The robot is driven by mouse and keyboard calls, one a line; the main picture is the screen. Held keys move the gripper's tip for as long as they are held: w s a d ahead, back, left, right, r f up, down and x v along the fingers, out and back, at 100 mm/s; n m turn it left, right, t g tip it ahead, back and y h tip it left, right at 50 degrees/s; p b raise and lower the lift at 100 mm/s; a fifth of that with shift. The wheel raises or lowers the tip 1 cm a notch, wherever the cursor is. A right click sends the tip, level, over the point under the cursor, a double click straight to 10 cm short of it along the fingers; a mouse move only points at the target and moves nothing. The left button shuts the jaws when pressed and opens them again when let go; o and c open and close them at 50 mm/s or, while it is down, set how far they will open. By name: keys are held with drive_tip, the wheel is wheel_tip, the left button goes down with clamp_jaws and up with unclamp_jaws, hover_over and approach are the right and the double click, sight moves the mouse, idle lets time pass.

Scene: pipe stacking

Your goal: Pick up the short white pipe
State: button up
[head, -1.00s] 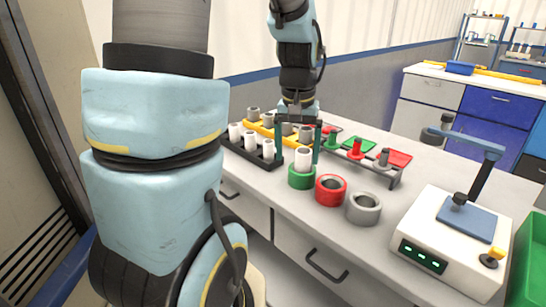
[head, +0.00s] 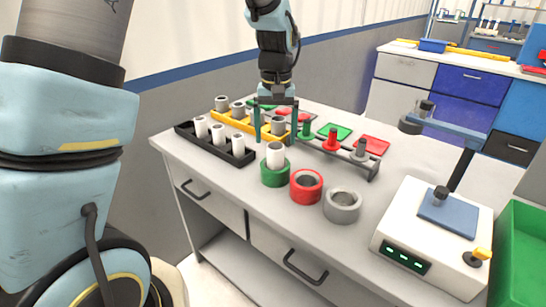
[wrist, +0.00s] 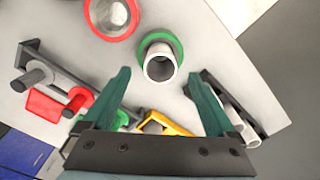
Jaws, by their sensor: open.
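A short white pipe (head: 275,155) stands upright in a green ring (head: 274,175) on the table. In the wrist view, the white pipe (wrist: 160,66) and green ring (wrist: 178,46) show just beyond the fingertips. My gripper (head: 276,138) is open and empty, fingers down, slightly above and behind that pipe's top in the head view. Its two teal fingers (wrist: 157,76) are spread wide in the wrist view, with nothing between them. More white pipes (head: 219,135) stand in a black rack (head: 243,158) to the left.
A yellow rack (head: 231,121) with grey pipes stands behind the gripper. A red ring (head: 306,187) and a grey ring (head: 342,206) lie right of the green one. A grey peg stand (head: 360,168) is behind them. A white machine (head: 425,238) and green bin (head: 520,255) are at right.

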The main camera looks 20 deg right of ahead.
sight(276, 145)
drive_tip(key=shift+a+f+p, duration=0.1)
drive_tip(key=shift+f+p, duration=0.7)
drive_tip(key=shift+f, duration=1.95)
drive_tip(key=shift+c, duration=0.4)
clamp_jaws()
drive_tip(key=shift+r, duration=0.1)
